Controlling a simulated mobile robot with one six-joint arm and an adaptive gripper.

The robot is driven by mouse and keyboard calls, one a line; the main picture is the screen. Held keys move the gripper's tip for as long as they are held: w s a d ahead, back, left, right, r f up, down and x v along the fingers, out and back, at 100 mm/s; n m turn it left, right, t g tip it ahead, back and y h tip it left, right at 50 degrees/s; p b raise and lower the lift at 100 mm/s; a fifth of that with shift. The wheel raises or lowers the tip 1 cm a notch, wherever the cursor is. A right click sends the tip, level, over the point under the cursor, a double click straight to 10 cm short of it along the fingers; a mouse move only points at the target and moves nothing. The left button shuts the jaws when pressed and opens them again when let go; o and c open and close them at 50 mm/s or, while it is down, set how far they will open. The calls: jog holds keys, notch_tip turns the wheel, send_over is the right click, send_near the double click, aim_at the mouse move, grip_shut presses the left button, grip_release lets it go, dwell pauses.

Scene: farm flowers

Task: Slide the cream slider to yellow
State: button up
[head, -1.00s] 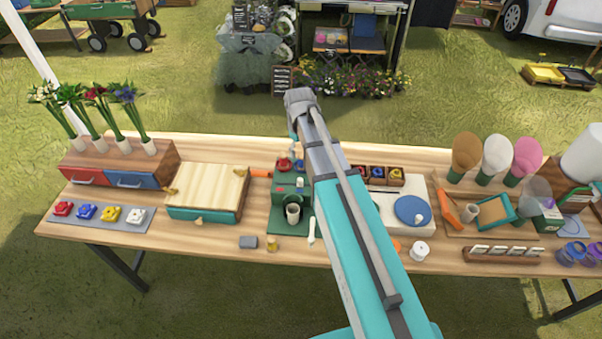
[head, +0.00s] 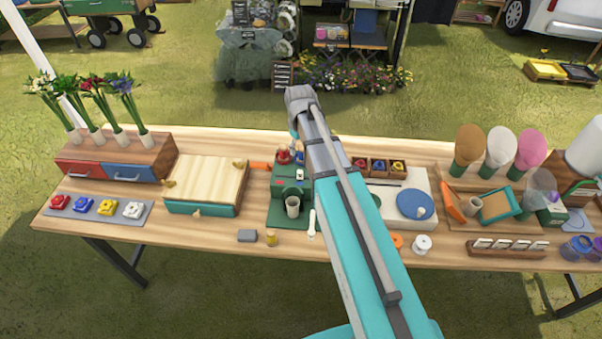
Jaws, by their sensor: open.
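A green machine (head: 290,191) stands near the middle of the table, with a small cup (head: 292,207) at its front. A small cream piece (head: 299,174) on its upper front may be the cream slider; it is too small to be sure, and no yellow mark can be made out beside it. My arm comes up from the bottom and bends down behind the machine's top. My gripper (head: 299,156) is mostly hidden there, close above the machine, and seems open and empty. Whether it touches the machine cannot be told.
A red knob (head: 284,157) is beside my gripper. A wooden-topped box (head: 207,182) stands left, and a white board with a blue disc (head: 414,204) stands right, partly behind my arm. A grey block (head: 247,236) and a white spool (head: 422,244) lie near the front edge.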

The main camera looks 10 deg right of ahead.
aim_at(300, 171)
jog(key=shift+f+b, duration=5.2)
jog(key=shift+f, duration=0.25)
grip_shut()
